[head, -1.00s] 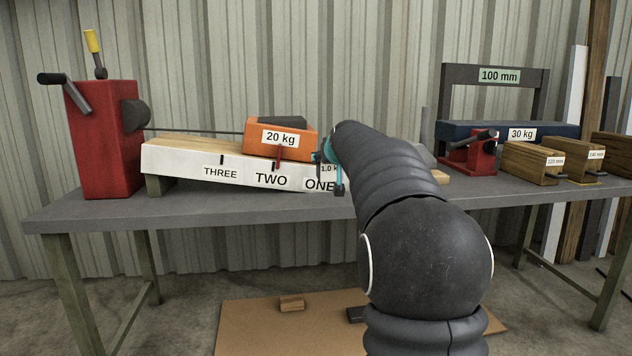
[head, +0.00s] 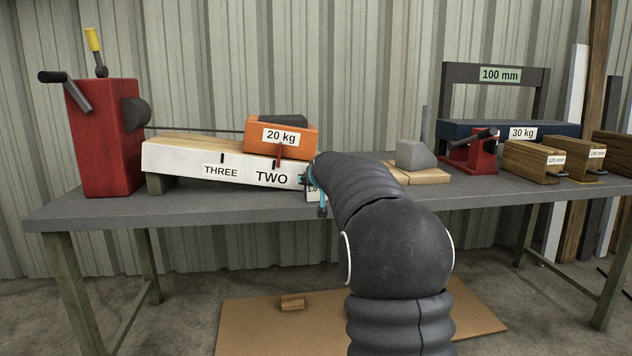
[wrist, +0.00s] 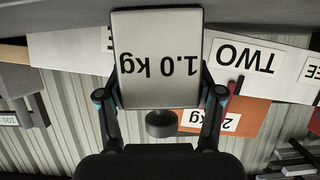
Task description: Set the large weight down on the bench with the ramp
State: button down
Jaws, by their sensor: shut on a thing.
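My gripper (head: 312,190) is shut on a pale grey weight marked 1.0 kg (wrist: 158,60). In the wrist view its label is upside down and the fingers grip it from both sides. In the head view my arm hides most of the weight. It is in front of the low right end of the ramp (head: 195,161), near the front of the bench (head: 100,212). I cannot tell whether it touches the bench top. The white ramp carries the labels THREE and TWO, and an orange 20 kg block (head: 285,142) sits on it.
A red winch box (head: 103,140) stands at the ramp's left end, with a cable to the block. To the right are a grey block on a wooden board (head: 430,178), a red clamp (head: 470,155), a blue 30 kg bar (head: 545,133) and wooden blocks (head: 530,162). The bench's front strip is clear.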

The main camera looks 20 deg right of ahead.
jog(key=shift+r, duration=0.15)
jog(key=shift+c, duration=0.9)
grip_release()
jog(key=shift+f, duration=0.2)
jog(key=shift+r, duration=0.25)
jog(key=v, duration=1.2)
jog(key=shift+f+b, duration=0.25)
jog(key=shift+b, duration=0.05)
